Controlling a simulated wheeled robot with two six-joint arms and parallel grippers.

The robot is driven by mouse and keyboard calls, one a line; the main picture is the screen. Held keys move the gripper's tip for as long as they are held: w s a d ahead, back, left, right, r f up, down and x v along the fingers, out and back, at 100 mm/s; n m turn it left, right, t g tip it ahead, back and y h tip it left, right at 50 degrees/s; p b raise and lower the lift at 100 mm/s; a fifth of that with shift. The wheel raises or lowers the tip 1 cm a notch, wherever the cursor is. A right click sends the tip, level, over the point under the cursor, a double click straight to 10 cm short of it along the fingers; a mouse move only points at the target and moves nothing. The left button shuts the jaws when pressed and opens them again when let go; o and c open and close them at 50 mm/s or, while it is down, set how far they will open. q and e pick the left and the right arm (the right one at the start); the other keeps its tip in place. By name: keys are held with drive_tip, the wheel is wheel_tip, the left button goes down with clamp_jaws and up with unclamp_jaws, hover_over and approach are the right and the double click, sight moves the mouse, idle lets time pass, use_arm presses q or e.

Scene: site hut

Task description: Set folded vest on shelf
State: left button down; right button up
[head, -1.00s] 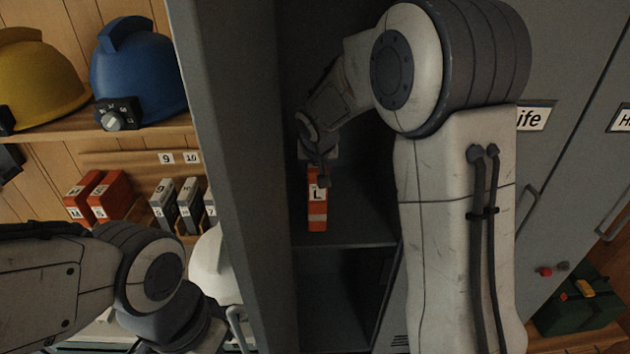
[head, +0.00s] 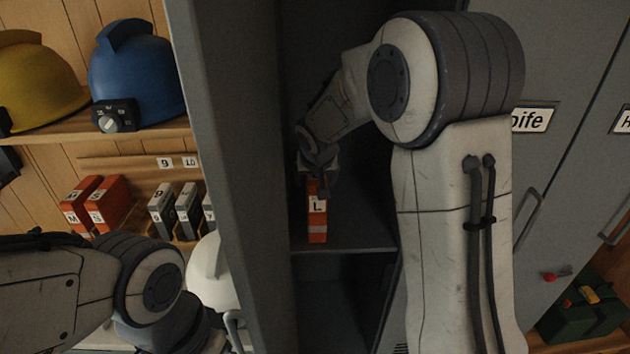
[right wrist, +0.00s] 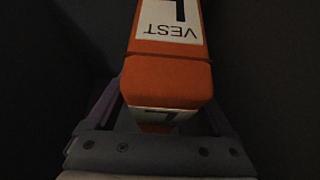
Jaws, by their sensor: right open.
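The folded vest (head: 317,226) is an orange block with a white label reading L, inside the open grey locker. It appears upright on the shelf (head: 362,238), close to its front edge; any small gap under it cannot be made out. In the right wrist view the vest (right wrist: 170,82) shows its VEST label and lies between the fingers. My right gripper (head: 318,186) is open around the vest's upper end in the head view, and its spread fingers also show in the right wrist view (right wrist: 162,108). My left gripper is out of view; only its arm shows at lower left.
The locker's side wall (head: 225,170) stands left of the vest. Left of it are a blue helmet (head: 137,75), a yellow helmet (head: 40,80), a white helmet (head: 208,272) and orange packs (head: 108,203). A green case (head: 583,315) is at lower right. The shelf beside the vest is clear.

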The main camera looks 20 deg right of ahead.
drive_tip(key=p+v, duration=0.4)
drive_tip(key=v, duration=0.7)
drive_tip(key=shift+w+r, duration=0.1)
drive_tip(key=shift+r, duration=0.05)
drive_tip(key=shift+s+a+r, duration=0.1)
drive_tip(key=shift+s+r, duration=0.25)
